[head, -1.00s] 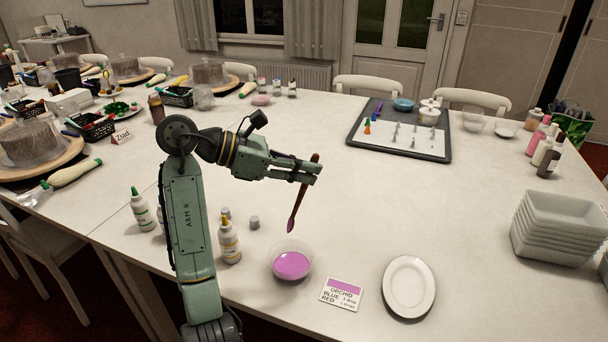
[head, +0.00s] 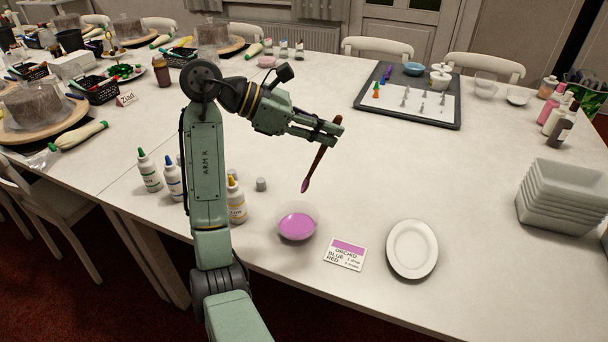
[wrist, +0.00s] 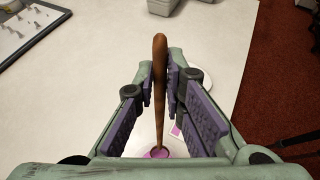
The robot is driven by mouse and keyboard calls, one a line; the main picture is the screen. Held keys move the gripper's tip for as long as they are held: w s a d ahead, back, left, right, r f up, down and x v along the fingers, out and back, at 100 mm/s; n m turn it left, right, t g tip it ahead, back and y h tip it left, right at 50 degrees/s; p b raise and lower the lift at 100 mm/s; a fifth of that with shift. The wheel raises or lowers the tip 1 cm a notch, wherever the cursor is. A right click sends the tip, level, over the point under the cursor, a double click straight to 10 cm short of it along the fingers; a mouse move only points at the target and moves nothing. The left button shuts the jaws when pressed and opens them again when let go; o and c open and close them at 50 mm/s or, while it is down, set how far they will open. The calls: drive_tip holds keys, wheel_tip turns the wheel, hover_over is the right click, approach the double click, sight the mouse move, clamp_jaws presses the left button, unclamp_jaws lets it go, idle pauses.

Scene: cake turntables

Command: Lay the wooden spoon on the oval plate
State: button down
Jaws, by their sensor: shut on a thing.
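The wooden spoon (head: 317,163) is held in my gripper (head: 334,130) by its upper handle. It hangs tilted, with its pink-coated tip low, above the table and up and right of the bowl of pink icing (head: 297,226). In the wrist view the spoon (wrist: 160,80) stands between the two purple-padded fingers of my gripper (wrist: 160,88). The white oval plate (head: 412,248) lies empty near the table's front edge, to the right of and nearer than the spoon. In the wrist view the plate is mostly hidden behind the right finger.
Dropper bottles (head: 236,201) stand left of the bowl. A stack of white trays (head: 561,199) is at the right. A grey tray (head: 368,101) with piping nozzles lies farther back. The table's middle right is clear.

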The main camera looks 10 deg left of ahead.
drive_tip(key=s+d+f+m+g+y+b, duration=0.1)
drive_tip(key=s+d+f+m+g+y, duration=0.25)
drive_tip(key=d+m, duration=0.4)
drive_tip(key=s+d+f+m+g+y, duration=0.25)
drive_tip(key=d+m+g+y, duration=0.2)
drive_tip(key=d, duration=0.55)
drive_tip(key=s+f+m+t+y, duration=0.1)
drive_tip(key=s+f+m, duration=0.1)
drive_tip(key=f+m, duration=0.2)
drive_tip(key=s+d+f+m+t+y+b, duration=0.1)
drive_tip(key=s+f+m+t+y, duration=0.1)
drive_tip(key=f, duration=0.3)
drive_tip(key=s+d+f+m+t+y, duration=0.1)
drive_tip(key=s+f+m+t, duration=0.1)
drive_tip(key=s+f+m, duration=0.2)
drive_tip(key=shift+s+f+m+y+b, duration=0.1)
drive_tip(key=shift+f+m+y+b, duration=0.25)
drive_tip(key=shift+f+m, duration=0.45)
wheel_tip(320, 180, down, 4)
drive_tip(key=b, duration=0.4)
drive_tip(key=shift+f, duration=0.55)
